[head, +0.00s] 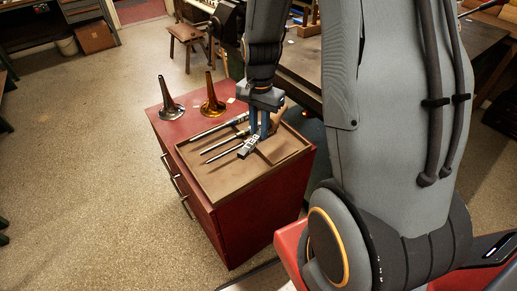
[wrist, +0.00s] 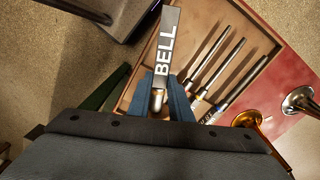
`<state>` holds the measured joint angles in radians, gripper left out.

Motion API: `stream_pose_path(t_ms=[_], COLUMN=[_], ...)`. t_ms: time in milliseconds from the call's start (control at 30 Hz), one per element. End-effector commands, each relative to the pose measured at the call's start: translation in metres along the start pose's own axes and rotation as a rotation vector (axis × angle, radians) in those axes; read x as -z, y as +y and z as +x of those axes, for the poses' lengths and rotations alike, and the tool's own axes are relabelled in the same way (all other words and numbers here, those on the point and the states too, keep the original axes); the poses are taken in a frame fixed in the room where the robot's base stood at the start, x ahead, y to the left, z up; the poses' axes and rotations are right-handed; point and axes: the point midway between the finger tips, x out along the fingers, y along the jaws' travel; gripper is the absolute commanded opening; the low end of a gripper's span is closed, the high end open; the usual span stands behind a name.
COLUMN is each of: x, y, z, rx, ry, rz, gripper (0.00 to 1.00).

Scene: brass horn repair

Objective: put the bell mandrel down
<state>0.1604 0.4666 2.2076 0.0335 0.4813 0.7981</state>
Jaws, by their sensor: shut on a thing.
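The bell mandrel carries a grey plate lettered BELL (wrist: 167,45) with a rounded metal end between my fingers; in the head view the plate (head: 250,146) shows just below my gripper. My gripper (head: 264,128) is shut on the mandrel, its blue fingers (wrist: 167,98) on either side of it in the wrist view. It is over the right part of a shallow wooden tray (head: 216,193) on the red cabinet. I cannot tell whether the mandrel touches the tray floor. Part of it is hidden by my fingers.
Several slim metal rods (wrist: 219,70) lie side by side in the tray, left of my gripper in the head view. A silver horn bell (head: 168,108) and a brass one (head: 212,104) stand behind the tray. The tray's front part is bare.

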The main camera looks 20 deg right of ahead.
Motion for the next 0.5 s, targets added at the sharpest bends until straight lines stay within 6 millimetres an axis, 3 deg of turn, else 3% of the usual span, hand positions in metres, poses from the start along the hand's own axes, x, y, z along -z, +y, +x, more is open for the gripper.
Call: stream_pose_path(t_ms=[300,500], x=[-0.001,0.001], y=[0.001,0.0], z=[0.042,0.054], rx=[-0.002,0.0], ry=[-0.002,-0.001], rz=[0.0,0.0], gripper=[0.0,0.0])
